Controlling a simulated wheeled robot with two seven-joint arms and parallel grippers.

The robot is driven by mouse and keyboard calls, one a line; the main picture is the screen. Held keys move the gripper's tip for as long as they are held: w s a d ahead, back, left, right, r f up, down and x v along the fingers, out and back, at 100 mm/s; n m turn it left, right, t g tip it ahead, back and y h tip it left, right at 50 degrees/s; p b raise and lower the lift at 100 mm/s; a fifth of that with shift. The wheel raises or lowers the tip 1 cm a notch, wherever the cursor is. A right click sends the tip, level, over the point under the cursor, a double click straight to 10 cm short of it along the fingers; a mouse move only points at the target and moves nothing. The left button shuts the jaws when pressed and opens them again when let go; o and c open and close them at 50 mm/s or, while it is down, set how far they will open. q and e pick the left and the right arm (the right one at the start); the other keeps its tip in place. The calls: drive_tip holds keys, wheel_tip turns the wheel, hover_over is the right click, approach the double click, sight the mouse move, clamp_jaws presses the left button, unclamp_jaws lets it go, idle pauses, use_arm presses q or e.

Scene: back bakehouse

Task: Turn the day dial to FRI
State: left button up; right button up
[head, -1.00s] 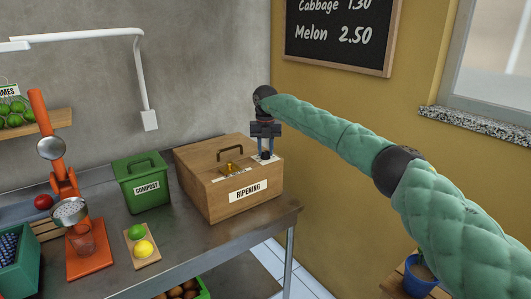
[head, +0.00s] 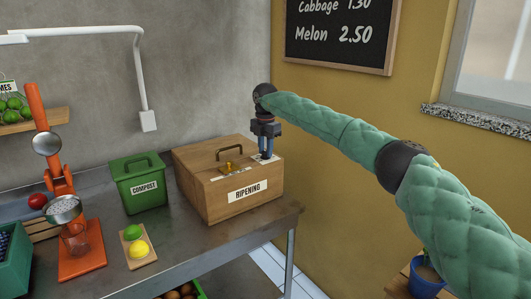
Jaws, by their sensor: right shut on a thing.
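The wooden box labelled RIPENING (head: 208,201) stands at the right end of the metal bench. A pale plate (head: 273,157) lies on the right of its top, and the small dark knob of the day dial stands on it. My right gripper (head: 266,156) points straight down over this plate, shut on the dial knob. The fingers mostly hide the knob, and the day marks are too small to read. A brass fitting (head: 229,169) sits on the box top to the left. My left gripper is out of view.
A green COMPOST bin (head: 139,184) stands left of the box. A board (head: 139,260) with a lime and a lemon, and an orange juicer (head: 82,255), are further left. The bench (head: 190,250) is clear in front of the box.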

drive_tip(key=m+b, duration=0.1)
drive_tip(key=m, duration=0.3)
drive_tip(key=shift+w+m+b, duration=0.1)
drive_tip(key=shift+m+b, duration=0.2)
drive_tip(key=shift+b, duration=0.05)
drive_tip(key=shift+m+b, duration=0.3)
drive_tip(key=shift+m, duration=0.6)
drive_tip(key=shift+m+b, duration=0.4)
drive_tip(key=shift+m, duration=0.7)
drive_tip(key=shift+r+m, duration=0.1)
drive_tip(key=shift+m, duration=0.7)
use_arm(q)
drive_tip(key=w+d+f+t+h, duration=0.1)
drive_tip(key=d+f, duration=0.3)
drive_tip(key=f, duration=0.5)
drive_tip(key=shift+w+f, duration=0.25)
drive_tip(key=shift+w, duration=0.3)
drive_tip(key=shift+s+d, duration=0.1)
use_arm(e)
drive_tip(key=o, duration=0.9)
drive_tip(key=shift+o, duration=0.4)
